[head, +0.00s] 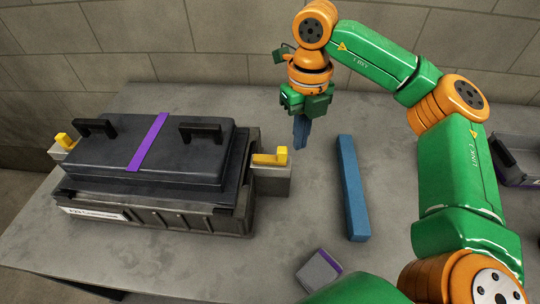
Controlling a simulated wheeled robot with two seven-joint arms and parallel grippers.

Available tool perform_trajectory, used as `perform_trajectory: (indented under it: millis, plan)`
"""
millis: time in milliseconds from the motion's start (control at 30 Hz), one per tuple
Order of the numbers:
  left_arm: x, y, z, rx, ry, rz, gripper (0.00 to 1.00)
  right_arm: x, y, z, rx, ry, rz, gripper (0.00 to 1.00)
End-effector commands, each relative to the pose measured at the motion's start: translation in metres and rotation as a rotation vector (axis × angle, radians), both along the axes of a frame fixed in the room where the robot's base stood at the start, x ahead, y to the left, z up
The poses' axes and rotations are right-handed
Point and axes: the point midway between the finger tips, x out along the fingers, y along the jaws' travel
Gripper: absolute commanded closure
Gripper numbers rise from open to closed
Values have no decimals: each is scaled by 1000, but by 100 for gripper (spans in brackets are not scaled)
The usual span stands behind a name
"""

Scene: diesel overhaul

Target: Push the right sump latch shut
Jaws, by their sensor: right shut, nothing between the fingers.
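The sump (150,207) is a dark grey box with a black lid, two black handles and a purple stripe, standing on the left of the table. The right sump latch (270,157) is a yellow piece on a grey block (271,181) at the sump's right side. The left latch (65,142), also yellow, sits on a block at the other side. My right gripper (301,134) points down, shut and empty, above and to the right of the right latch, apart from it. My left gripper is not in view.
A long blue bar (352,188) lies on the table (205,265) right of the latch. A small grey block with a purple edge (319,270) lies near the front. A dark tray (515,160) is at the far right. A block wall (180,40) stands behind.

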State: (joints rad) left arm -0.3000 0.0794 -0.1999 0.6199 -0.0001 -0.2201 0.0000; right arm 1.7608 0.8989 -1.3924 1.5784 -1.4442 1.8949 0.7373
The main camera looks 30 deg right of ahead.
Motion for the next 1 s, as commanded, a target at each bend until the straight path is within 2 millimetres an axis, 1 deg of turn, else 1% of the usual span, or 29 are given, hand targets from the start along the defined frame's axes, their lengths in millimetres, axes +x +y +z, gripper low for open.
perform_trajectory:
  millis: [1000]
  plan:
    - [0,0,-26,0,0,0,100,0,0,-32,0,0,0,100]
